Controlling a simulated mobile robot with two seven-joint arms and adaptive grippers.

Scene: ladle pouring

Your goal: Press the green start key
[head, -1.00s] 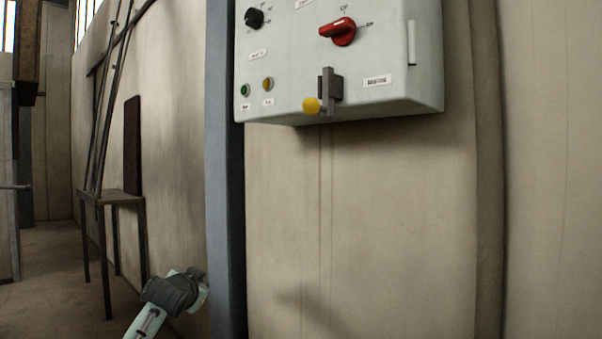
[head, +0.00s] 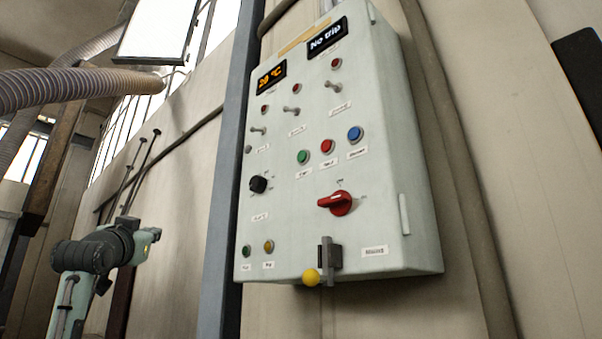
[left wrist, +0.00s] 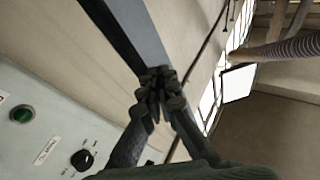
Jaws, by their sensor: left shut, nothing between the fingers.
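A green round button (head: 303,157) sits at the left end of a row on the grey-green control panel (head: 375,215), beside a red and a blue button. Its label is too small to read. A second green button or lamp (head: 247,251) is at the panel's lower left; it appears close up in the left wrist view (left wrist: 21,114). My left gripper (left wrist: 156,84) is shut and empty, its dark fingertips together in front of the wall and post. In the head view my left arm is at the left, apart from the panel; its fingers are not clear there. My right gripper is not seen.
The panel has a red rotary switch (head: 340,203), a black knob (head: 258,184), a yellow-ended lever (head: 312,277), toggles and two displays. A blue-grey post (head: 226,190) stands along its left side. A ribbed hose (head: 90,88) crosses the upper left.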

